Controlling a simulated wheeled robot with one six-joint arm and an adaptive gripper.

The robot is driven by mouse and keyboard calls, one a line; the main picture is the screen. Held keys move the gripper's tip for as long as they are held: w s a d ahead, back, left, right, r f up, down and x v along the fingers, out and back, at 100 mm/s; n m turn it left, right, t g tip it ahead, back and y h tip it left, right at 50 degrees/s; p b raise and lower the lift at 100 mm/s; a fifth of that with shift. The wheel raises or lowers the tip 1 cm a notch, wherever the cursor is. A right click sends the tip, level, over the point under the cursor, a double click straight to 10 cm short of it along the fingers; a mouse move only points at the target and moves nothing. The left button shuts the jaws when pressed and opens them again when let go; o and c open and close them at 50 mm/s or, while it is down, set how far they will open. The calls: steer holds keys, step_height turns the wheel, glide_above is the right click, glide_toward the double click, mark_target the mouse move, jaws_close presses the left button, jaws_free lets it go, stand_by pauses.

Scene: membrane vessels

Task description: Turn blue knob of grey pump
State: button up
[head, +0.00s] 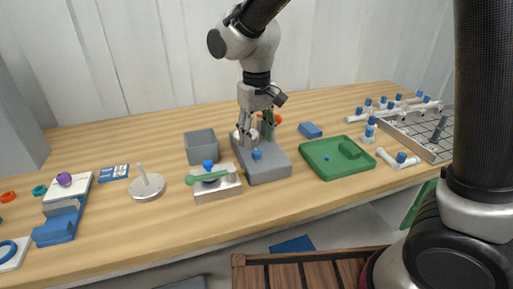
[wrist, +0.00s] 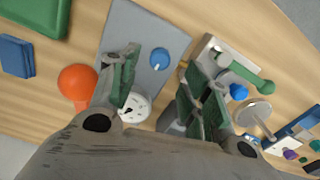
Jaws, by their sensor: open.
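The grey pump (head: 268,172) stands on the wooden table near the middle in the head view. Its blue knob (head: 257,155) is on the pump's front part. My gripper (head: 255,135) points down over the pump, just above and behind the knob. In the wrist view, my gripper's (wrist: 157,68) green-padded fingers are apart and empty. The blue knob (wrist: 160,58) appears between the fingertips there, nearer the left finger, on the grey pump's surface (wrist: 138,28). I see no contact with the knob. A white round part (wrist: 135,109) shows between the fingers.
A metal block with a green lever (head: 210,177) stands close left of the pump, a grey bin (head: 201,149) behind it. A green tray (head: 322,170) lies to the right. The table's front strip is clear.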

mark_target(257, 151)
steer(key=shift+f, duration=2.4)
steer(key=c, duration=1.1)
